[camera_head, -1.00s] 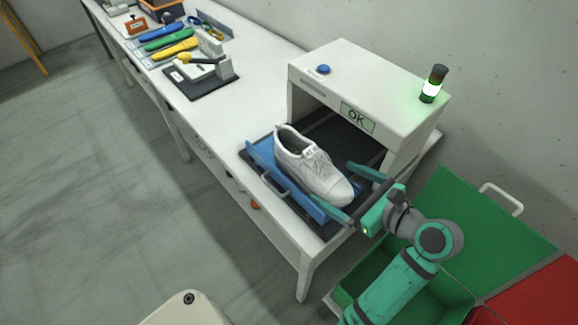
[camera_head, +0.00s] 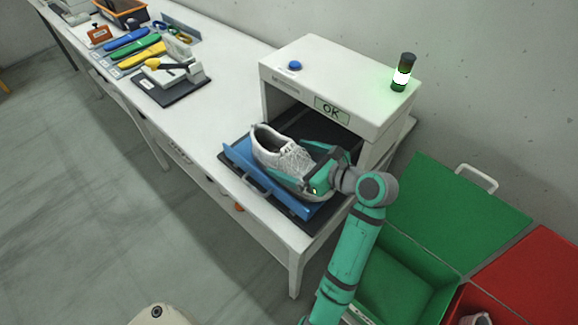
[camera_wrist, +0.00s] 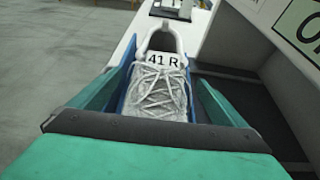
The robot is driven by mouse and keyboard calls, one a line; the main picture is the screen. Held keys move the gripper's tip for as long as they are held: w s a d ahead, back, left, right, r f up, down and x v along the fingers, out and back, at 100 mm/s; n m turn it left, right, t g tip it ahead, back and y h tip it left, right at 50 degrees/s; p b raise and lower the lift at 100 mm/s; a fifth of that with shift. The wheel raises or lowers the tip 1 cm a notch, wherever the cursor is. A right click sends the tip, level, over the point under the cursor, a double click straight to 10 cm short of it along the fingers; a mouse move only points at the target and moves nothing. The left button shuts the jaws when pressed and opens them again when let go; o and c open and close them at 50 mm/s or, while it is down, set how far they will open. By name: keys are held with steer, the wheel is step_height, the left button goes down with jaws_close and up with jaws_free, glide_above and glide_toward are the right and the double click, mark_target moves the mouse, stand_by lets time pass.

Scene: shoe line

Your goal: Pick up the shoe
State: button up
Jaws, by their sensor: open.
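A white lace-up shoe (camera_head: 278,152) sits on a blue tray (camera_head: 240,160) in front of the scanner opening, its heel toward the far left. Its tongue reads "41 R" in the wrist view (camera_wrist: 160,88). My gripper (camera_head: 312,165) is open and low over the toe end of the shoe. In the wrist view one finger stands on each side of the shoe (camera_wrist: 157,118), with the laces between them. I cannot tell whether the fingers touch the shoe.
The white scanner (camera_head: 335,85) shows "OK" and a lit signal lamp (camera_head: 402,75), close behind my gripper. A green bin (camera_head: 400,280) with a raised lid and a red bin (camera_head: 535,280) stand at right. A fixture (camera_head: 172,80) and colored tools lie farther along the table (camera_head: 225,75).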

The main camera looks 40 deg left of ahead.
steer(key=shift+x, duration=0.8)
steer(key=shift+c, duration=0.3)
steer(key=c, duration=1.5)
steer(key=shift+o, duration=0.2)
